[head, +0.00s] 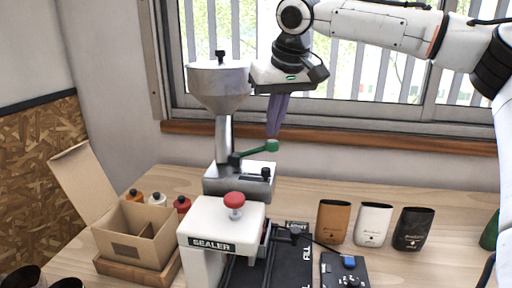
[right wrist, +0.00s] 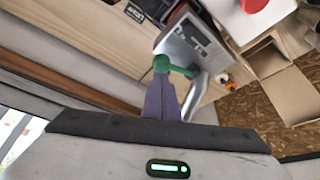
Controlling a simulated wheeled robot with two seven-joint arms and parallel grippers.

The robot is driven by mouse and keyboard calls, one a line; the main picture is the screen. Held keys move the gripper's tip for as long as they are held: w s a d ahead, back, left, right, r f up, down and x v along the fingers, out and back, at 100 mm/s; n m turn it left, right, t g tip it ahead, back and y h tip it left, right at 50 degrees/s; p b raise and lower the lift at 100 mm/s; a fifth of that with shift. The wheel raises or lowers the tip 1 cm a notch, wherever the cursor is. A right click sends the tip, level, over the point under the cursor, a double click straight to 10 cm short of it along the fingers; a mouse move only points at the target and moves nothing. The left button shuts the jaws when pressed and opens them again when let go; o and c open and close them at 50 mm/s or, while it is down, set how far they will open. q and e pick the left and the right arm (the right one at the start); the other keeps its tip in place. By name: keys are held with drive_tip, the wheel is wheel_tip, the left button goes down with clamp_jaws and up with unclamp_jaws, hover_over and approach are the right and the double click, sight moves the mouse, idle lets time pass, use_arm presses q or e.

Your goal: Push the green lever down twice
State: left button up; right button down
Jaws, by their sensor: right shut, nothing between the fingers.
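The green lever (head: 258,149) sticks out to the right from the grey grinder-like machine (head: 240,182), angled slightly upward to a round knob. My right gripper (head: 273,133) has purple fingers that are shut and empty, pointing down just above the knob. In the right wrist view the lever (right wrist: 163,65) shows right past the tips of the purple fingers (right wrist: 160,84). I cannot tell whether the tips touch the knob. My left gripper is not in view.
A metal hopper (head: 219,88) rises left of my gripper. In front stands a white sealer (head: 215,219) with a red knob (head: 234,199). An open cardboard box (head: 137,240) is at the left. Brown (head: 333,222), white (head: 373,224) and black (head: 413,229) pouches stand at the right.

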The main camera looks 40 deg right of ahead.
sight(273, 141)
drive_tip(key=shift+f, duration=0.1)
drive_tip(key=shift+f+b, duration=0.65)
drive_tip(key=shift+f, duration=1.3)
drive_tip(key=shift+r, duration=0.15)
wheel_tip(273, 141, up, 2)
drive_tip(key=shift+r+p, duration=0.15)
drive_tip(key=shift+p, duration=1)
drive_tip(key=shift+r, duration=1.8)
